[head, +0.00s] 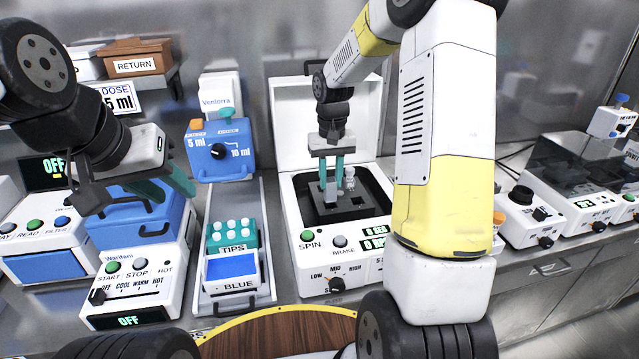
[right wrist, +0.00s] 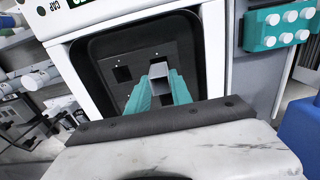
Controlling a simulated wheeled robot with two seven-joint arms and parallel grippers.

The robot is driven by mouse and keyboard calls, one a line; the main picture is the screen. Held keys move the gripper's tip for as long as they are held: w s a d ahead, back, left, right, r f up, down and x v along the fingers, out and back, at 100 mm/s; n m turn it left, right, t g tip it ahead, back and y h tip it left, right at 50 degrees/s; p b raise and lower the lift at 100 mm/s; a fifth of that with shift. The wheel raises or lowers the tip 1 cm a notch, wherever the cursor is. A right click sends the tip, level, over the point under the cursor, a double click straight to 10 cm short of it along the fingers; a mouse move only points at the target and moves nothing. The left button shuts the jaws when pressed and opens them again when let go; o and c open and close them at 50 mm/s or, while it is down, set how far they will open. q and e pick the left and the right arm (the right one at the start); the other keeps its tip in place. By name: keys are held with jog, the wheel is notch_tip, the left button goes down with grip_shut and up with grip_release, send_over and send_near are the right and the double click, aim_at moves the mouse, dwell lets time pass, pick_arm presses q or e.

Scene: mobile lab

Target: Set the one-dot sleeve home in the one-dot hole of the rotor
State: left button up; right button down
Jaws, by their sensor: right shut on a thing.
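The centrifuge rotor (head: 322,211) is a dark block inside the open white centrifuge, and its dark plate (right wrist: 145,53) with square holes fills the well in the right wrist view. An empty square hole (right wrist: 122,74) shows left of my fingers. My right gripper (head: 332,184) is over the rotor, pointing down. It is shut on a light grey, square-sided sleeve (right wrist: 158,70), which shows between the teal fingertips. I cannot tell whether its lower end is in a hole. The dot marks are too small to read. My left gripper (head: 176,196) is empty, its teal fingers apart, above the blue box.
A small pale upright piece (head: 350,178) stands beside my right fingers. The raised lid (head: 312,130) stands behind the rotor. A teal tip rack (head: 230,238) and a blue-filled tray (head: 232,270) lie left of the centrifuge. A white heater unit (head: 140,285) stands front left.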

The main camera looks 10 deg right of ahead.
aim_at(331, 199)
jog(key=shift+s+f, duration=0.2)
jog(key=shift+f, duration=2.2)
jog(key=c, duration=1.1)
grip_release()
jog(key=shift+w+d, duration=0.1)
jog(key=shift+c, duration=0.2)
jog(key=shift+r, duration=0.1)
notch_tip(331, 199, up, 12)
jog(key=s+a+r+t, duration=0.1)
jog(key=s+r+t, duration=0.2)
jog(key=s+r, duration=0.8)
jog(key=s+a+t+y, duration=0.1)
jog(key=s+t+y, duration=0.1)
jog(key=s, duration=1.1)
jog(key=shift+a+f+t, duration=0.2)
jog(key=shift+f+t, duration=0.25)
jog(key=shift+t, duration=0.15)
jog(key=shift+s, duration=0.1)
